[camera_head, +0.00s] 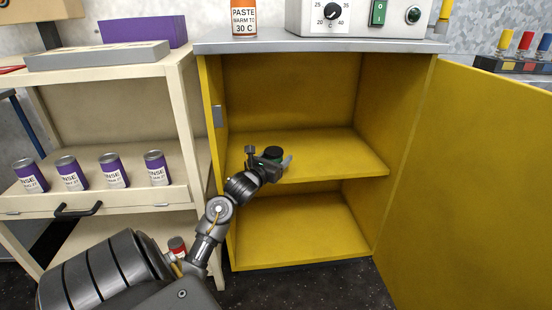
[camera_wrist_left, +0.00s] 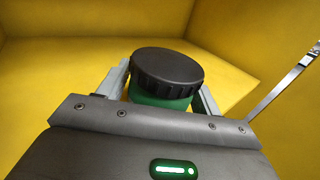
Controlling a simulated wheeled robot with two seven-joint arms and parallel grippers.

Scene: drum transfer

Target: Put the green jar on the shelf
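The green jar, with a ribbed black lid (camera_head: 273,152), is at the front of the yellow cabinet's middle shelf (camera_head: 335,157). In the left wrist view its lid and a strip of its green body (camera_wrist_left: 160,99) show between the two fingers. My left gripper (camera_head: 277,161) reaches in from the left and is shut on the jar. The jar's base is hidden, so I cannot tell whether it touches the shelf. Bare yellow shelf (camera_wrist_left: 228,68) shows beside it. My right gripper is not in view.
The cabinet door (camera_head: 480,190) stands open at right. The middle and lower shelves look otherwise empty. A cream cart (camera_head: 185,110) with several purple cans stands close at left. A red-topped container (camera_head: 177,244) is partly behind my arm.

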